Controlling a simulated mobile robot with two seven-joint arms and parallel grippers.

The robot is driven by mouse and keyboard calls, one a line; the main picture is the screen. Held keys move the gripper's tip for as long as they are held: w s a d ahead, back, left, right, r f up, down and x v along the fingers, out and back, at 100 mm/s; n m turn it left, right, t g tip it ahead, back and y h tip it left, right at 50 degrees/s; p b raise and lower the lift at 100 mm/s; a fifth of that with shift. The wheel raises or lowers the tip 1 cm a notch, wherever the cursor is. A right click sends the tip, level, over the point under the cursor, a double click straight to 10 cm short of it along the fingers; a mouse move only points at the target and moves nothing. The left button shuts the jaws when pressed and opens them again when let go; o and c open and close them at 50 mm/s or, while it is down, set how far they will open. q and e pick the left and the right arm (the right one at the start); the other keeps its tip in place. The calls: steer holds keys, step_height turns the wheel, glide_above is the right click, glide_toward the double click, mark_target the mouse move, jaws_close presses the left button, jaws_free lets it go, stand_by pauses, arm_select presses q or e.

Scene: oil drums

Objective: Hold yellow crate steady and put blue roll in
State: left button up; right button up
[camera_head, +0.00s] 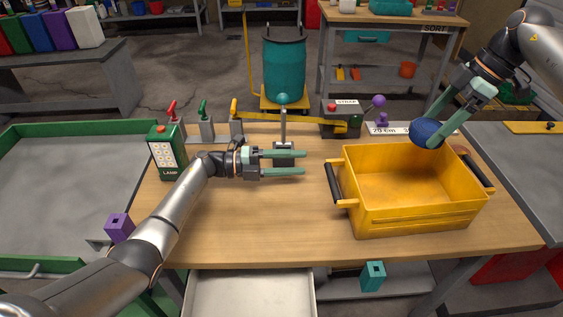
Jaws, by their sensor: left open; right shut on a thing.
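The yellow crate (410,222) stands on the right part of the wooden table. It has dark handles on its left and right sides, and the part of its inside that shows looks empty. The blue roll (425,133) is in my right gripper (446,128), which is shut on it over the crate's far rim. My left gripper (304,163) is open and empty, its fingers pointing right toward the crate. It is a little to the left of the crate's left handle (334,182) and does not touch it.
A green lamp box (167,152) stands at the table's left. Levers, a strap box (341,118) and a scale strip (388,128) line the back edge. A teal drum (284,70) stands behind. The table (255,225) is clear in front of my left gripper.

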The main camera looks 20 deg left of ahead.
mark_target(330, 162)
arm_select(q)
steer(key=x, duration=0.9)
steer(key=shift+a, duration=0.1)
steer(key=shift+c, duration=0.2)
jaws_close()
stand_by(0.9)
